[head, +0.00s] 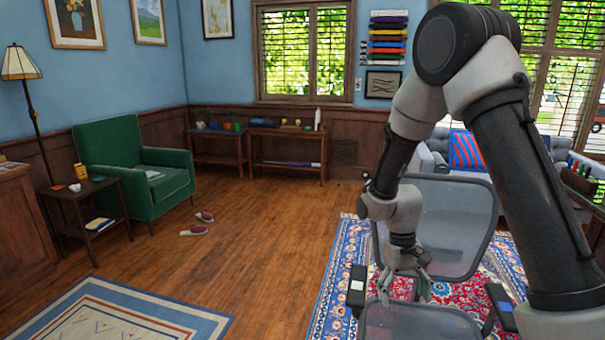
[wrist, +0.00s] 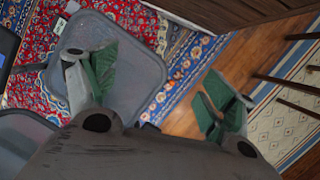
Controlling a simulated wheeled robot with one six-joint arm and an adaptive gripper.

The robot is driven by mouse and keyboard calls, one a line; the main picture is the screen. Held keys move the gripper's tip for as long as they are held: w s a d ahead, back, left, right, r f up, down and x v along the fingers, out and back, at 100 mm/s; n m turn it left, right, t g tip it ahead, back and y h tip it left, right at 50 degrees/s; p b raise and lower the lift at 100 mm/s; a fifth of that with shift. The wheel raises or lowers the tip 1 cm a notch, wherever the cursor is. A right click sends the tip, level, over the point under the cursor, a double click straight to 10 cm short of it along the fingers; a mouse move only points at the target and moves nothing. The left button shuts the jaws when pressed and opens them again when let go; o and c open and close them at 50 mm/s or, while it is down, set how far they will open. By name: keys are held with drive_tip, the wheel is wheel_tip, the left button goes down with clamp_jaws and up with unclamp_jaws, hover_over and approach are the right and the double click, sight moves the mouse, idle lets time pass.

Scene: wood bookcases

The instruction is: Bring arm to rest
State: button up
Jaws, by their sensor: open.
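My arm (head: 395,150) rises at the right of the head view, bends over at the top and hangs down in front of the grey mesh office chair (head: 465,220). My gripper (head: 405,290) points downward above the chair's seat area. Its two fingers are spread apart with nothing between them. In the wrist view my gripper (wrist: 165,85) also shows wide apart and empty, with green pads on the fingers. The chair's mesh (wrist: 140,80) lies behind the left finger there. I cannot tell whether the gripper touches the chair.
The chair's armrests (head: 357,285) flank the gripper. A red and blue rug (head: 335,290) lies below. A green armchair (head: 130,165), a side table (head: 90,190) and low shelves (head: 288,135) stand farther back. The wood floor (head: 250,220) is mostly clear, apart from slippers (head: 195,231).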

drive_tip(key=s+d+r+t, duration=0.2)
drive_tip(key=s+r, duration=0.4)
drive_tip(key=r, duration=0.3)
drive_tip(key=s+d+r+t, duration=0.3)
drive_tip(key=s+d+r, duration=0.2)
drive_tip(key=r, duration=0.5)
drive_tip(key=s+d+r+m+t+y, duration=0.1)
drive_tip(key=s+d+r, duration=0.3)
drive_tip(key=r, duration=0.6)
drive_tip(key=s+t, duration=0.1)
drive_tip(key=s, duration=0.1)
drive_tip(key=shift+s+t, duration=0.3)
drive_tip(key=shift+s, duration=0.05)
drive_tip(key=shift+r, duration=0.1)
